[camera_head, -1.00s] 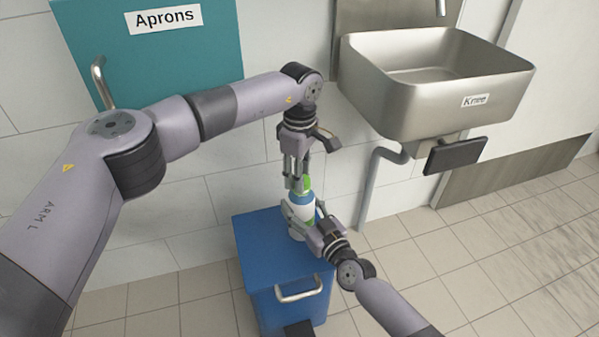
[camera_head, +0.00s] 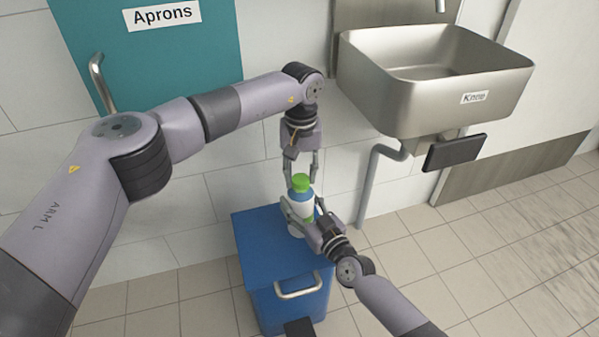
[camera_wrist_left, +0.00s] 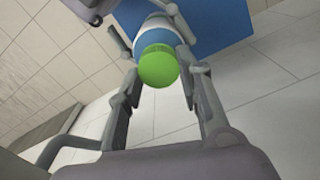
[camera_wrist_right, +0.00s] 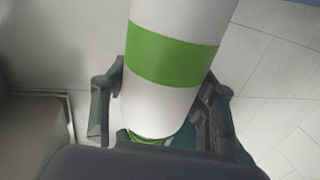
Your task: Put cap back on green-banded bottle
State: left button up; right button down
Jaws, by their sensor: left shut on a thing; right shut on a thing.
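The white bottle (camera_head: 298,208) has a blue shoulder and a green band, clearest in the right wrist view (camera_wrist_right: 172,55). It stands about upright over the blue bin. The green cap (camera_head: 301,181) sits at the bottle's top, over the blue shoulder; it also shows in the left wrist view (camera_wrist_left: 158,66). I cannot tell whether it is fully seated. My left gripper (camera_head: 301,180) points down from above and is shut on the cap, one finger on each side. My right gripper (camera_head: 303,215) is shut around the bottle's body from the lower right.
The blue bin (camera_head: 262,250) with a metal handle (camera_head: 299,289) is under the bottle. A steel sink (camera_head: 400,100) labelled Knee, with a dark knee plate (camera_head: 455,152), is on the wall to the right. A teal Aprons cabinet (camera_head: 190,60) is at left. Tiled floor is clear at right.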

pick_arm(q)
jog(key=m, duration=0.4)
jog(key=shift+d, duration=0.1)
jog(key=m, duration=0.4)
jog(key=shift+s, duration=0.1)
jog(key=o, duration=0.7)
jog(key=shift+r, duration=2.25)
jog(key=shift+c, duration=0.3)
